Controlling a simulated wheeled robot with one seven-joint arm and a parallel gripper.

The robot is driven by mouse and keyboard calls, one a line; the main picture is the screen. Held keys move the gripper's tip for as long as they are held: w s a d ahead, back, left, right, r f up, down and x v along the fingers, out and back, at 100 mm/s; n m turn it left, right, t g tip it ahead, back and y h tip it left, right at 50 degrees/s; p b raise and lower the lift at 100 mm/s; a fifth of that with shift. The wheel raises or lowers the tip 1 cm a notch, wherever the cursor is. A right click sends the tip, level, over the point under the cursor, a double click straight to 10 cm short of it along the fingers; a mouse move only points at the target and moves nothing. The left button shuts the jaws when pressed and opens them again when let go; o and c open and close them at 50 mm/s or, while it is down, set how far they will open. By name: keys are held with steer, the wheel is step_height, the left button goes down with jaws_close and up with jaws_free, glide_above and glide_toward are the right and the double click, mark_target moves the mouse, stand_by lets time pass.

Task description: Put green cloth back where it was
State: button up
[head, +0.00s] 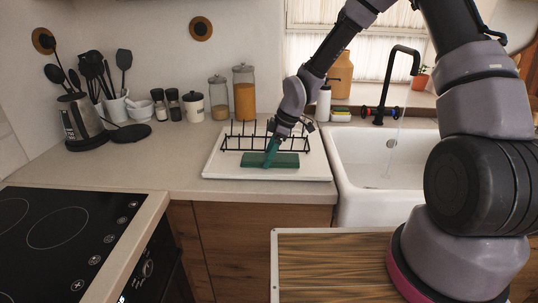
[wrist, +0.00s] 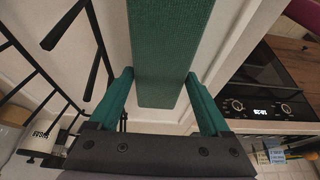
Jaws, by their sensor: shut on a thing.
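The green cloth (head: 284,160) is a flat, dark green piece at the front of the black wire rack, over the white tray (head: 222,172). My gripper (head: 268,161) reaches down to it from above and is shut on it. In the wrist view, the cloth (wrist: 168,50) runs between the two teal fingers of my gripper (wrist: 158,76), filling most of the gap. I cannot tell whether the cloth touches the tray or rack.
The black wire rack (head: 240,140) stands on the tray. A white sink (head: 385,165) with a black tap (head: 388,85) is to the right. Jars (head: 244,92) stand behind, and a black hob (head: 60,235) is at the left. The counter left of the tray is clear.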

steer(key=o, duration=1.1)
steer(key=shift+o, duration=0.2)
steer(key=s+d+r+m+t+h, duration=0.1)
steer(key=s+d+r+m, duration=0.15)
steer(key=d+r, duration=0.45)
steer(key=s+d+r+m+t+h, duration=0.15)
steer(key=d+r+m, duration=0.3)
steer(key=r, duration=0.45)
steer(key=s+d+r+m+t+h, duration=0.1)
steer(key=s+d+r+m, duration=0.15)
steer(key=d+r, duration=0.45)
steer(key=s+d+r+m+t, duration=0.1)
steer(key=s+d+r+m, duration=0.2)
steer(key=s+r+m, duration=0.3)
steer(key=s+d+r+m+t, duration=0.2)
steer(key=s+d+r+m, duration=0.1)
steer(key=s+r+m, duration=0.3)
steer(key=shift+s+d+r+y, duration=0.4)
steer(key=shift+s+r+y, duration=0.05)
steer(key=shift+s+r, duration=0.15)
